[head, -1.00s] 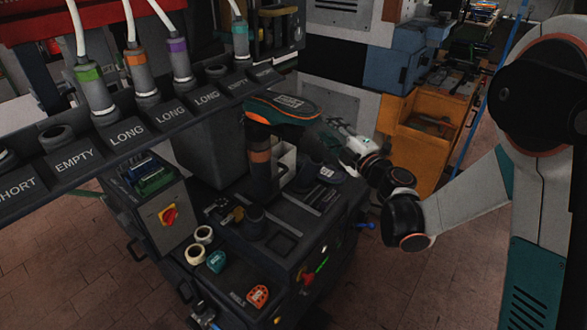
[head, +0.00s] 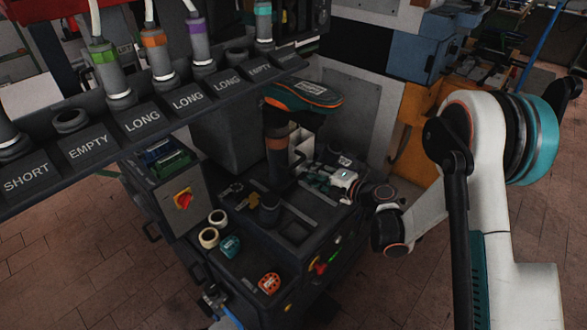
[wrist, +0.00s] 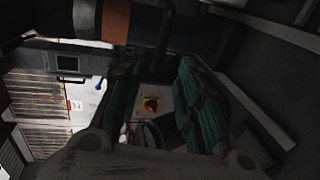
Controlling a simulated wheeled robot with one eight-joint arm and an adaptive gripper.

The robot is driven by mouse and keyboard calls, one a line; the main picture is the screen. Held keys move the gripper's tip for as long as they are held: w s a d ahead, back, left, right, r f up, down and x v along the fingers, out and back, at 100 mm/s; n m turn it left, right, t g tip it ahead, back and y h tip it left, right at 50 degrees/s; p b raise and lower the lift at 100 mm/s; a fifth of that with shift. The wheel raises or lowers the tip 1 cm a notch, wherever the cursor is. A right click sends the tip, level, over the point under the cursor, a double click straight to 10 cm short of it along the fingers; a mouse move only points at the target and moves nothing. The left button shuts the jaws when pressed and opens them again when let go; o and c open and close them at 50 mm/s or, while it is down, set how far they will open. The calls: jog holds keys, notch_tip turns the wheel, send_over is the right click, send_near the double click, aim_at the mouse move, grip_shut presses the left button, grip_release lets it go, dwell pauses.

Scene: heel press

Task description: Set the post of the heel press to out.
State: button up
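The heel press is a dark machine. Its upright post (head: 276,165) has a brown-orange band and stands under an orange-edged dark head (head: 304,95). A short dark stub (head: 269,212) stands in front of it. My gripper (head: 312,178) is low, just right of the post, pointing left toward it. In the wrist view my gripper's teal fingers (wrist: 155,68) are apart with nothing seen held between them. The banded post (wrist: 116,20) crosses the top there, and a thin dark bar (wrist: 164,40) lies just beyond the fingertips. Contact with the bar cannot be told.
A labelled rack (head: 190,101) with several hosed tools overhangs the left front. Tape rolls (head: 209,236), a teal item (head: 230,246) and an orange item (head: 269,283) lie on the press's front. A control box with a red switch (head: 183,199) stands left. Floor is open at right.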

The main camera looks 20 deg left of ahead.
aim_at(295, 167)
jog(key=b+x, duration=0.2)
jog(key=x, duration=0.6)
jog(key=shift+w+a, duration=0.1)
